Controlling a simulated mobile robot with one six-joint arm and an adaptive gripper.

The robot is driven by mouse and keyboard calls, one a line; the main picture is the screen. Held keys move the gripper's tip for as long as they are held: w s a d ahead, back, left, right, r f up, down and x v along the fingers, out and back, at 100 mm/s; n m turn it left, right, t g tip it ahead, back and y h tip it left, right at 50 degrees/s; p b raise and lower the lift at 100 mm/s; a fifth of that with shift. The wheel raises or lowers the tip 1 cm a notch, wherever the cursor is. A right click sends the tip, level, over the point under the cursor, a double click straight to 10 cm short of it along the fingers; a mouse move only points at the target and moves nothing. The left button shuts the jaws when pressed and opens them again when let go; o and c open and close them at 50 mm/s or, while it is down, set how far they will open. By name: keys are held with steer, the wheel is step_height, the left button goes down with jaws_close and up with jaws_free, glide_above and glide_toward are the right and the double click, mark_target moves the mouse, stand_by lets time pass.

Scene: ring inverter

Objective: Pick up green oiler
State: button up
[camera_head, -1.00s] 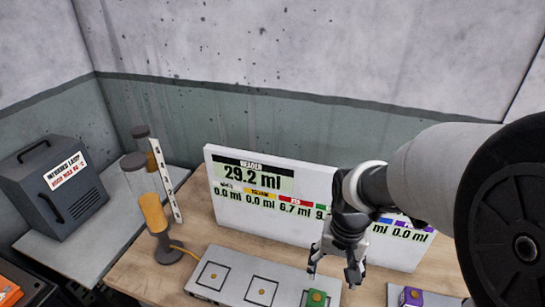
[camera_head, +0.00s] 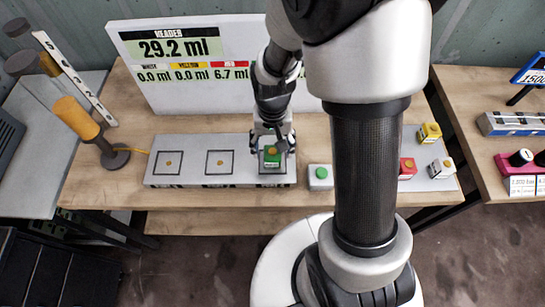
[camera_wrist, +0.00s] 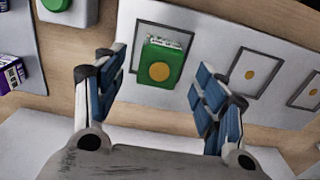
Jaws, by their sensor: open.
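The green oiler (camera_head: 272,162) is a small green block with a gold button on top. It sits in the right square of a light grey platform (camera_head: 190,179) on the wooden table. In the wrist view the oiler (camera_wrist: 163,68) lies ahead, between and slightly beyond the spread fingers. My gripper (camera_head: 272,146) points down over it in the head view, fingers on either side. My gripper (camera_wrist: 158,78) is open and empty in the wrist view. I cannot tell whether the fingertips touch the oiler.
The reader board (camera_head: 185,98) stands just behind. A white block with a green button (camera_head: 320,172) is close on the right. Farther right are a red block (camera_head: 407,168) and a yellow block (camera_head: 429,133). A yellow lamp (camera_head: 78,119) stands left. Two platform squares are empty.

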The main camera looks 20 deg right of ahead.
mark_target(273, 151)
step_height(273, 151, down, 5)
steer(key=shift+w+f+b, duration=0.1)
steer(key=shift+w+b, duration=0.05)
steer(key=shift+b, duration=1)
steer(key=shift+c, duration=0.2)
steer(key=c, duration=1.2)
steer(key=shift+o, duration=0.2)
steer(key=shift+r, duration=0.2)
